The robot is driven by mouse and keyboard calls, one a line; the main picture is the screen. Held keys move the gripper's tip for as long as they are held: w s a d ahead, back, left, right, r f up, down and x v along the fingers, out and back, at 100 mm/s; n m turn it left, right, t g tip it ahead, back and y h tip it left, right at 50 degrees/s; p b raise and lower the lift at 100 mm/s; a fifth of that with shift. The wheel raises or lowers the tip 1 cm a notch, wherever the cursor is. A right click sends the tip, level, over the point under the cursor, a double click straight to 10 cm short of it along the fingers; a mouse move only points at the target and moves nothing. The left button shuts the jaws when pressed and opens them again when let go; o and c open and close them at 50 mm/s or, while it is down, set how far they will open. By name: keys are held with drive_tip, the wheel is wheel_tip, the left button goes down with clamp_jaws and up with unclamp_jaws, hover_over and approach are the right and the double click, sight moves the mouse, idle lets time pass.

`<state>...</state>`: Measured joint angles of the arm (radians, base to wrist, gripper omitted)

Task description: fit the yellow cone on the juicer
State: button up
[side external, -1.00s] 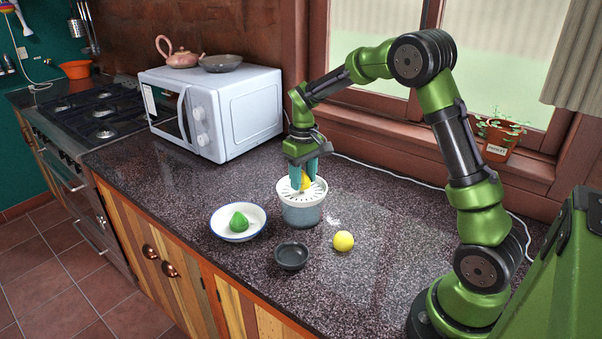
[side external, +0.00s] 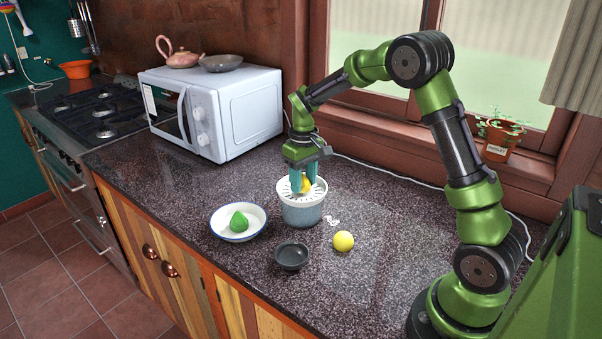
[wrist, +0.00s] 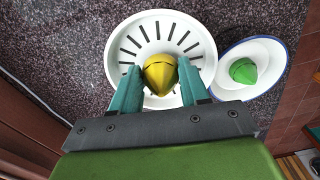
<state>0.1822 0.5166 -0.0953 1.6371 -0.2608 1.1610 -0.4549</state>
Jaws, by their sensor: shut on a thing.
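The juicer (side external: 301,212) stands on the counter, a grey-blue body with a white slotted top. The slotted top also shows in the wrist view (wrist: 160,31). The yellow cone (wrist: 160,75) is between the teal fingers of my gripper (wrist: 160,85), over the juicer's top, toward its near side in the wrist view. In the side view, my gripper (side external: 303,182) points down at the juicer and is shut on the cone (side external: 306,185), which the fingers partly hide. I cannot tell whether the cone touches the top. A green cone (side external: 239,221) sits in a white blue-rimmed dish (side external: 222,230) left of the juicer.
A small dark bowl (side external: 291,257) and a yellow ball-like fruit (side external: 343,241) stand in front of the juicer. A white microwave (side external: 240,115) is behind to the left. A windowsill runs behind; the counter to the right of the juicer is mostly clear.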

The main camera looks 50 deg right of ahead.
drive_tip(key=shift+f, duration=0.5)
idle(0.5)
drive_tip(key=o, duration=1.5)
drive_tip(key=shift+r, duration=3.5)
drive_tip(key=shift+f+m, duration=0.3)
drive_tip(key=shift+f, duration=0.1)
drive_tip(key=s+a+r+t+y, duration=0.1)
drive_tip(key=s+a+r+t, duration=0.2)
drive_tip(key=s, duration=0.7)
drive_tip(key=s+a+r+m+t+y, duration=0.1)
drive_tip(key=s+a+r+t, duration=0.3)
drive_tip(key=s+a, duration=0.6)
wheel_tip(320, 180, up, 3)
drive_tip(key=shift+a+f+m, duration=0.1)
drive_tip(key=shift+a+m, duration=0.2)
drive_tip(key=shift+a, duration=0.5)
